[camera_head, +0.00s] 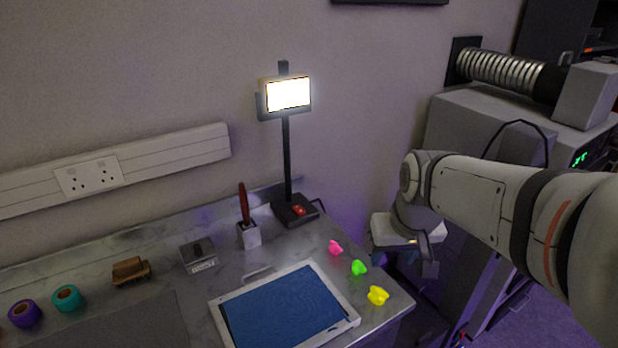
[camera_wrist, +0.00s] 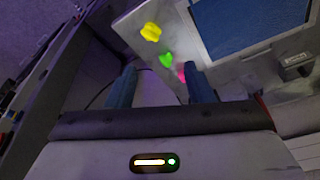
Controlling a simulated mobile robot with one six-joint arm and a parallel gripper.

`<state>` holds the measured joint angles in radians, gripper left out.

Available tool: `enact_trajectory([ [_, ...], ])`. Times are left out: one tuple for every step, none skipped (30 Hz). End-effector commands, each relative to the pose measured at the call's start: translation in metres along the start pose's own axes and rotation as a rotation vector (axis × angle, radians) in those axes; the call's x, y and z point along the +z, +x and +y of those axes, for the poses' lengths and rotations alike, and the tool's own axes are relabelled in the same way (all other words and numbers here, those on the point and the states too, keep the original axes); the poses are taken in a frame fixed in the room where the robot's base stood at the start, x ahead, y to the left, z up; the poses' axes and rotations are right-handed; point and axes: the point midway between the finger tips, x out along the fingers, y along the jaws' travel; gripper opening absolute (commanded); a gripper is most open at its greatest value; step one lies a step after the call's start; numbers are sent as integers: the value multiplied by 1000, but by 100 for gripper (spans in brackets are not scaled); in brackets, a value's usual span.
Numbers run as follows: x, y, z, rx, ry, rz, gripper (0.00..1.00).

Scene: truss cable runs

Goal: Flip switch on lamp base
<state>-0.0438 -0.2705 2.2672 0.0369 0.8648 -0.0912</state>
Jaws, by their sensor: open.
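The lamp (camera_head: 287,95) stands at the back right of the bench, on a dark post, with its rectangular head glowing bright white. Its dark square base (camera_head: 283,212) sits on the bench near the wall. The small red switch (camera_head: 299,210) is on top of the base; its position is too small to tell. My gripper (camera_head: 428,262) is right of the bench's right edge, apart from the lamp. In the wrist view, my gripper (camera_wrist: 160,82) has its two fingers wide apart with nothing held between them. The lamp and switch do not show in the wrist view.
Pink (camera_head: 335,247), green (camera_head: 359,267) and yellow (camera_head: 377,295) pieces lie along the bench's right side. A white-framed blue panel (camera_head: 338,294) lies beside them. A holder with a red-handled brush (camera_head: 249,234) stands left of the lamp base. A grey machine (camera_head: 480,125) stands at right.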

Motion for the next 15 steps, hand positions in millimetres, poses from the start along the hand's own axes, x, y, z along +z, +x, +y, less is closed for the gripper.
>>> enact_trajectory([
  [-28, 5, -5, -12, -31, -1, 47],
  [-43, 8, -8, -19, -47, 3, 47],
  [-63, 12, -13, -26, -72, 9, 47],
  [-77, 16, -16, -32, -89, 13, 47],
  [-92, 21, -20, -38, -107, 16, 47],
  [-110, 28, -25, -47, -129, 20, 47],
  [-124, 34, -29, -53, -147, 24, 47],
  [-138, 40, -34, -58, -163, 29, 47],
  [-156, 49, -39, -66, -187, 34, 47],
  [-168, 56, -44, -72, -203, 38, 47],
  [-181, 64, -50, -78, -221, 42, 47],
  [-197, 75, -56, -85, -242, 46, 47],
  [-208, 84, -62, -90, -260, 51, 47],
  [-220, 92, -67, -95, -276, 56, 47],
  [-234, 105, -75, -103, -298, 61, 47],
])
